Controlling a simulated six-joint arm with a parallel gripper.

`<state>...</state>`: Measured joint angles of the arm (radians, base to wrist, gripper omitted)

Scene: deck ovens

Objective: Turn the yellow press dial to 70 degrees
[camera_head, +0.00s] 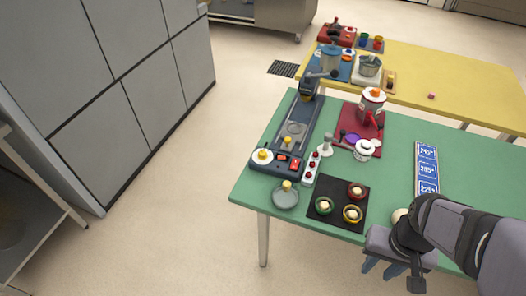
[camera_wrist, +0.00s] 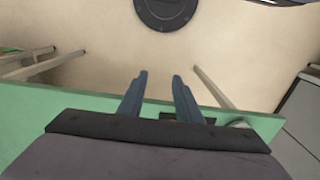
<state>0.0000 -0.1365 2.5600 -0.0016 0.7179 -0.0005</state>
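The press (camera_head: 296,125) is a long dark blue device on the left part of the green table in the head view. At its front left corner is a round white dial with a yellow knob (camera_head: 262,156); its exact angle is too small to read. Red switches (camera_head: 295,164) sit beside the dial. My gripper (camera_head: 379,268) is at the front edge of the green table, well to the right of the press and apart from it. In the wrist view, its two blue fingers (camera_wrist: 160,92) are apart with nothing between them. The press is not in the wrist view.
The green table (camera_head: 250,190) holds a black mat (camera_head: 337,219) with several small bowls, a lidded pot (camera_head: 285,195), a red switch strip (camera_head: 312,167), a red tray (camera_head: 350,112) and a blue temperature sign (camera_head: 427,170). A yellow table (camera_head: 480,75) stands behind. Grey cabinets (camera_head: 120,90) are left.

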